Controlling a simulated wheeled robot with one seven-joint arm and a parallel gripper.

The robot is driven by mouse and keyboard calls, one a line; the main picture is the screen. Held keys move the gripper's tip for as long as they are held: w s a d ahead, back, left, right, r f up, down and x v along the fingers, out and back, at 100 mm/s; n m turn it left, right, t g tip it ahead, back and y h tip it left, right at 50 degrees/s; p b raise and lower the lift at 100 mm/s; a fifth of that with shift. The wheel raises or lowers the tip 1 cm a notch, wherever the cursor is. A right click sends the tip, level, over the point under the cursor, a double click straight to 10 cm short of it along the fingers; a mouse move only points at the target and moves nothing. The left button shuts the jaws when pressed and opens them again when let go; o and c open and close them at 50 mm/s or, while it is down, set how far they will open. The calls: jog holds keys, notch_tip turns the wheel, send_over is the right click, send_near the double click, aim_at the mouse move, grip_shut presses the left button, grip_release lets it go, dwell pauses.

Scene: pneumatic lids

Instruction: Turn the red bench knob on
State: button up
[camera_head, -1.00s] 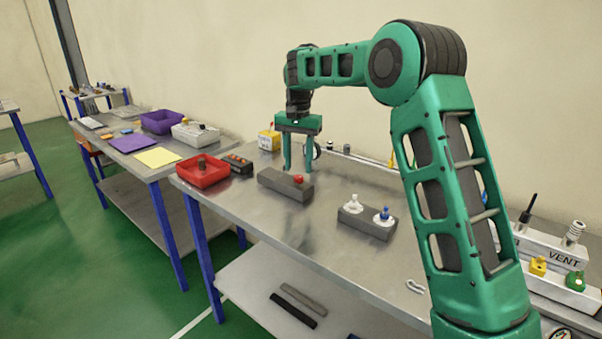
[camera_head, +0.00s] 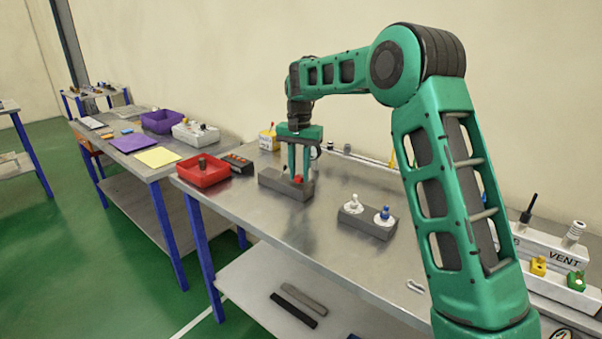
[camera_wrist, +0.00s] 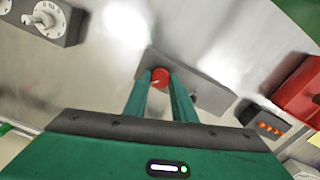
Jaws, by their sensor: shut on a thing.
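The red knob (camera_wrist: 161,77) sits on top of a dark grey block (camera_wrist: 208,93) on the metal bench. In the head view the red knob (camera_head: 298,179) shows at the right part of the grey block (camera_head: 272,184). My gripper (camera_head: 299,178) points straight down over the block. In the wrist view my gripper (camera_wrist: 160,80) is shut on the red knob, with one green finger on each side of it. A pale pointer line shows on the knob. The fingers hide its sides.
A red bin (camera_head: 203,176) and a dark box with orange lights (camera_head: 238,164) stand to the left. A yellow item (camera_head: 268,140) is behind. The bench front (camera_head: 290,230) is clear.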

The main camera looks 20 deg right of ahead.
jog(key=shift+n, duration=0.6)
jog(key=n, duration=0.7)
jog(key=shift+r, duration=0.1)
jog(key=n, duration=0.5)
jog(key=shift+w+d+n, duration=0.1)
jog(key=shift+d+n, duration=0.05)
jog(key=shift+n, duration=1.95)
jog(key=shift+d+r, duration=0.1)
jog(key=o, duration=1.1)
jog(key=shift+c, duration=0.2)
jog(key=shift+n, duration=0.3)
